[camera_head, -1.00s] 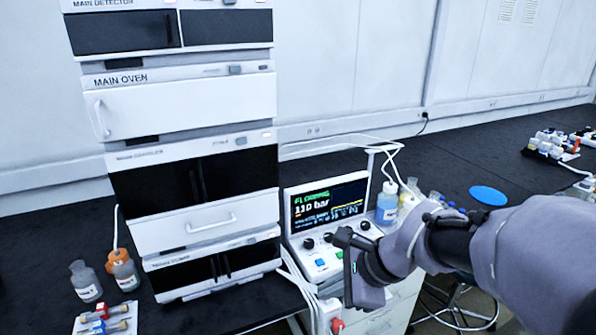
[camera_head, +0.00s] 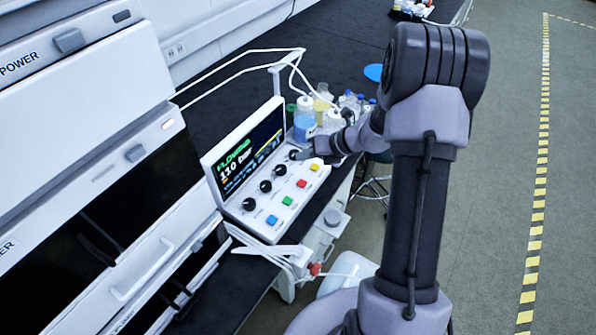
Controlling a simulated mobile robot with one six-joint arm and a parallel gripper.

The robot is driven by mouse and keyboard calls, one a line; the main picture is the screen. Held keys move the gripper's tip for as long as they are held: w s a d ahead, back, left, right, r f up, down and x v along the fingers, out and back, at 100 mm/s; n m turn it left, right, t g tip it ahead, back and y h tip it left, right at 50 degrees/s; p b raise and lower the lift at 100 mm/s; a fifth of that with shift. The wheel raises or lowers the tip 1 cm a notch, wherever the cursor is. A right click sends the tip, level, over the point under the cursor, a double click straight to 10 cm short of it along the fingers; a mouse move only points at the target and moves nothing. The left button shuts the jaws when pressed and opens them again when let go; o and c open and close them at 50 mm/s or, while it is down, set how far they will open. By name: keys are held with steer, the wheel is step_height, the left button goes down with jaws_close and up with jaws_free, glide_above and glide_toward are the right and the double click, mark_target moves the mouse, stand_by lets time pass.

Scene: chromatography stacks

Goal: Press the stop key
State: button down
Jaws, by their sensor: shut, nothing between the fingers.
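The control panel (camera_head: 235,218) has a tilted screen reading "FLOWING 110 bar". Its sloping front carries a row of black knobs and a row of coloured keys: a blue key (camera_head: 271,219), a green key (camera_head: 287,201), a red key (camera_head: 301,183) and a yellow key (camera_head: 314,167). The key labels are too small to read, so I cannot confirm which is stop; red looks likeliest. My gripper (camera_head: 306,153) is shut and empty at the panel's far right end, close to the last black knob and beyond the yellow key. I cannot tell whether it touches the panel.
Bottles, including one with blue liquid (camera_head: 303,120), stand just behind the panel's right end. White tubing runs above them. A tall instrument stack (camera_head: 85,160) stands at left. A red knob (camera_head: 314,269) sits below the panel. Floor to the right is open.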

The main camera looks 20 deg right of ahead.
mark_target(305, 184)
steer(key=shift+s+d, duration=0.1)
steer(key=shift+s, duration=0.1)
step_height(305, 184, down, 9)
steer(key=b, duration=0.7)
steer(key=shift+r+b, duration=0.15)
steer(key=shift+b, duration=0.25)
stand_by(1.4)
steer(key=shift+f, duration=0.4)
steer(key=shift+f+b, duration=0.55)
steer(key=shift+b, duration=0.05)
stand_by(0.4)
steer(key=shift+r, duration=0.15)
steer(key=shift+r+p, duration=0.8)
steer(key=shift+p, duration=0.1)
